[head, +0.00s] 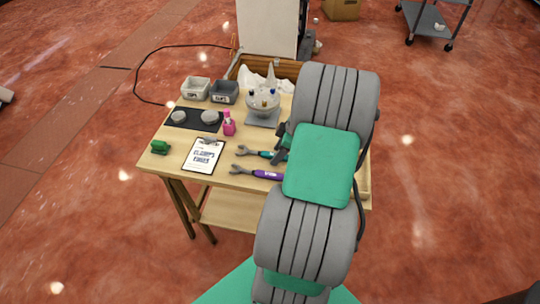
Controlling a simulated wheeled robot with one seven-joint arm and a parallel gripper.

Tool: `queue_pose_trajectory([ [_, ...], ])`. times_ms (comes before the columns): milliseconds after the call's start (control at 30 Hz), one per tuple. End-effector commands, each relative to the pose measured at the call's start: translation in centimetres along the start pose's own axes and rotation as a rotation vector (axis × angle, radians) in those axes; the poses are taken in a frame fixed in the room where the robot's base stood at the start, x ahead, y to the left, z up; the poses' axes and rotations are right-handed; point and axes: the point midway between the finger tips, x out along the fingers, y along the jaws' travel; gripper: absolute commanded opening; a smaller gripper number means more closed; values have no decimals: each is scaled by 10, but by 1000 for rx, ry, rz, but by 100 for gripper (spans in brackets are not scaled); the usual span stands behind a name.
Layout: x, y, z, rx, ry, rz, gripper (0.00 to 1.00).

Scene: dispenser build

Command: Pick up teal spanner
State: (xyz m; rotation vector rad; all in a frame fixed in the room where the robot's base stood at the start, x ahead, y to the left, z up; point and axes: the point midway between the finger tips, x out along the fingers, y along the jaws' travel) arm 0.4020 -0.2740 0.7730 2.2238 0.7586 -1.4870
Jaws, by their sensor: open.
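The teal spanner (251,153) lies on the wooden table, its grey open jaw end pointing left and its teal handle running right. The handle's right part is hidden by my arm. My gripper (283,150) is beside or above that handle and mostly hidden behind my arm links; I cannot tell whether it touches the spanner. A purple spanner (266,175) lies just in front of the teal one, its right end hidden too.
A clipboard (204,156) and a green object (160,147) lie to the left. A pink bottle (229,124), a black mat with grey stones (183,123), two bins (223,93) and a round holder (263,102) stand behind. The table's front edge is close to the purple spanner.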

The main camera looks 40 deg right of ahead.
Motion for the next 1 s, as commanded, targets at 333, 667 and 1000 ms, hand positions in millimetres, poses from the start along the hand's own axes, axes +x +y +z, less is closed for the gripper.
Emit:
queue_pose_trajectory([
  [333, 1, 0, 0, 0, 0, 0, 30],
  [667, 1, 0, 0, 0, 0, 0, 3],
  [1000, 1, 0, 1, 1, 0, 0, 0],
])
